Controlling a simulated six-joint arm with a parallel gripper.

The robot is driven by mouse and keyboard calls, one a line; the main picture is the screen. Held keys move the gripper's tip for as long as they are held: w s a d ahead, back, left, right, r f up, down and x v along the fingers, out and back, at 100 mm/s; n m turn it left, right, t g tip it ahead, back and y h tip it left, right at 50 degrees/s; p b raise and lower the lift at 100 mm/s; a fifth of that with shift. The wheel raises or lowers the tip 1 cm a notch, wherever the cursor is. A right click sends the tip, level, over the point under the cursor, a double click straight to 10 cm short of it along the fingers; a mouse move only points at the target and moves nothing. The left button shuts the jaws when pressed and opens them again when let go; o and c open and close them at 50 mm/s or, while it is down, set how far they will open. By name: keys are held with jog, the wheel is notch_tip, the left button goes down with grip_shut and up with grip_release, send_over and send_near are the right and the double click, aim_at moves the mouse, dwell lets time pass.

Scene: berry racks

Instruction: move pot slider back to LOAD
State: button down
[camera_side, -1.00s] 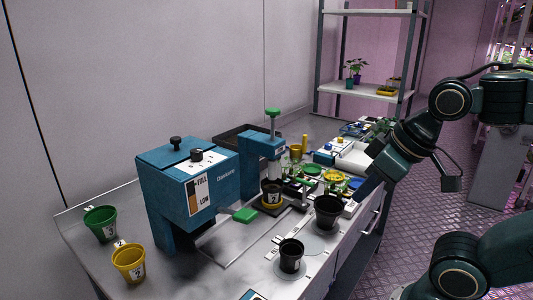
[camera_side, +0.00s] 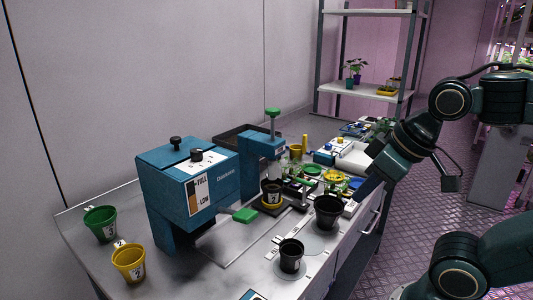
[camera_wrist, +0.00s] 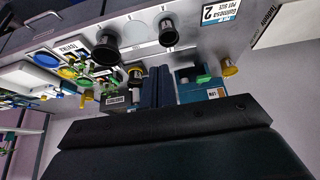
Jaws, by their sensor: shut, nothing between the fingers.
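A black pot with a yellow ring and a number label (camera_side: 271,190) sits upright on a dark sliding plate (camera_side: 268,210) under the head of the blue press (camera_side: 262,150). It also shows in the wrist view (camera_wrist: 137,73), just left of my fingers. A short grey upright post (camera_side: 304,191) stands right of the pot; I cannot tell if it is the slider's handle. The LOAD marking is not legible. My gripper (camera_wrist: 159,72) is shut and empty. In the side view its end (camera_side: 359,200) is right of the pot, apart from it, beside the black pot at the bench's front.
A larger blue dispenser (camera_side: 190,190) with a green paddle (camera_side: 245,215) stands left. Black pots (camera_side: 328,212) and (camera_side: 291,256) stand near the front edge. Green (camera_side: 101,224) and yellow (camera_side: 129,264) pots stand at far left. Small crowded items lie behind the press.

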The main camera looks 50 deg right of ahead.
jog(key=c, duration=2.1)
grip_release()
jog(key=o, duration=0.7)
jog(key=shift+w+r, duration=0.1)
jog(key=shift+o, duration=0.2)
jog(key=shift+w+d+r, duration=0.1)
jog(key=shift+w, duration=0.1)
jog(key=m+g, duration=0.2)
jog(key=g, duration=0.4)
send_over(305, 183)
notch_tip(305, 183, down, 6)
jog(key=shift+w+d, duration=0.2)
jog(key=shift+d, duration=0.15)
notch_tip(305, 183, down, 14)
jog(key=shift+r, duration=0.1)
